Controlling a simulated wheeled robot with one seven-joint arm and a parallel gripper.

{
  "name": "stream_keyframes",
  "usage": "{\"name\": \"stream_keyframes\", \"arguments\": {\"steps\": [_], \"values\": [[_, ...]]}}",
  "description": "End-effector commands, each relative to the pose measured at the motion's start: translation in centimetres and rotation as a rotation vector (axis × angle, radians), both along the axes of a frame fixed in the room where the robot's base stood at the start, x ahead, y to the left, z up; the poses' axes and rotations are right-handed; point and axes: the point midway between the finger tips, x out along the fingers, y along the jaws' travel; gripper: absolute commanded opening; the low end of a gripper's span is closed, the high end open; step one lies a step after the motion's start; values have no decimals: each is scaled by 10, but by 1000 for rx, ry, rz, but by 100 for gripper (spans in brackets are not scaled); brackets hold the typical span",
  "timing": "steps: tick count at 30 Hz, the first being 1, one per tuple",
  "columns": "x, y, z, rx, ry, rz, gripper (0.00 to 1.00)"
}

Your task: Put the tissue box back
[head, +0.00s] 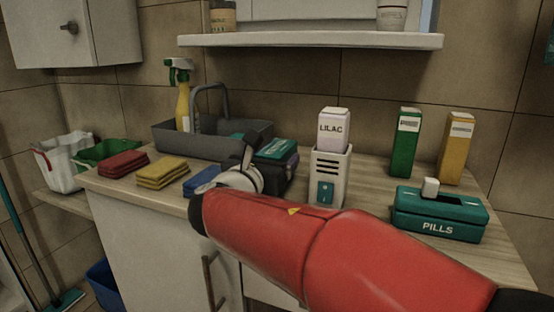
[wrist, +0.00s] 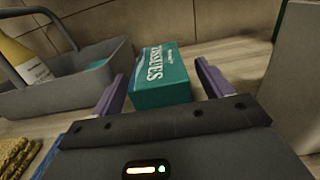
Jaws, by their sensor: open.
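The tissue box (wrist: 162,80) is a teal box with white lettering that reads TISSUES. In the wrist view it stands on the wooden counter between the two fingers of my open gripper (wrist: 160,88), with a gap to the right finger and the left finger close beside it. In the head view the tissue box (head: 277,149) shows only in part behind my gripper (head: 268,165), right of the grey caddy. My red arm hides part of the counter front. I cannot tell whether the fingers touch the box.
A grey caddy (head: 215,138) with a spray bottle (head: 184,105) stands left of the box. A white holder (head: 329,178) with a LILAC carton stands right. Beyond are a teal PILLS box (head: 437,228), a green carton (head: 405,150) and a yellow carton (head: 456,150). Sponges (head: 161,172) lie left; a shelf (head: 310,41) hangs above.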

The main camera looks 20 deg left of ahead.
Motion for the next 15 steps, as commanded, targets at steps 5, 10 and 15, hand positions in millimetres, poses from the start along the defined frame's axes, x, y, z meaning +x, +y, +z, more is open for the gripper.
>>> {"name": "stream_keyframes", "arguments": {"steps": [5,10,15], "values": [[23,-2,1,0,-1,-1,78],[26,-2,1,0,-1,1,78],[26,-2,0,0,-1,1,72]]}}
